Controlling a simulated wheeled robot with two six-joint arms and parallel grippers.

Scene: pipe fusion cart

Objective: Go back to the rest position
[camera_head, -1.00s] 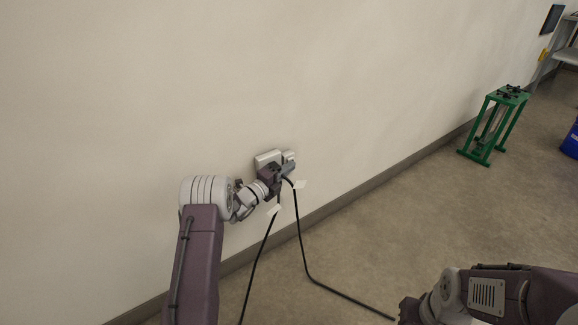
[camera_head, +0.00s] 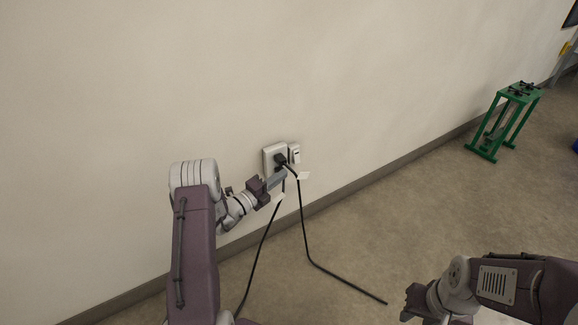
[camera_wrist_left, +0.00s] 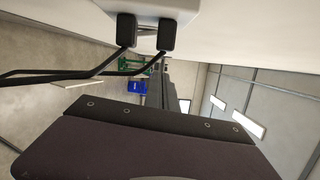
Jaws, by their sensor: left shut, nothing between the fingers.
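My left gripper (camera_head: 279,179) is shut and empty, just below and in front of the white wall outlet (camera_head: 268,161). A black plug (camera_head: 281,159) sits in the outlet with its cord hanging down. In the left wrist view, two black plugs, one on the left (camera_wrist_left: 126,30) and one on the right (camera_wrist_left: 166,36), sit side by side in the white outlet (camera_wrist_left: 148,7), apart from the dark gripper part that fills the bottom. My right gripper (camera_head: 409,302) is low at the right, over the floor; whether its fingers are open is unclear.
Black cables (camera_head: 312,262) with white tags (camera_head: 303,175) run from the outlet to the floor, close to my left gripper. A green stand (camera_head: 504,122) is farther right.

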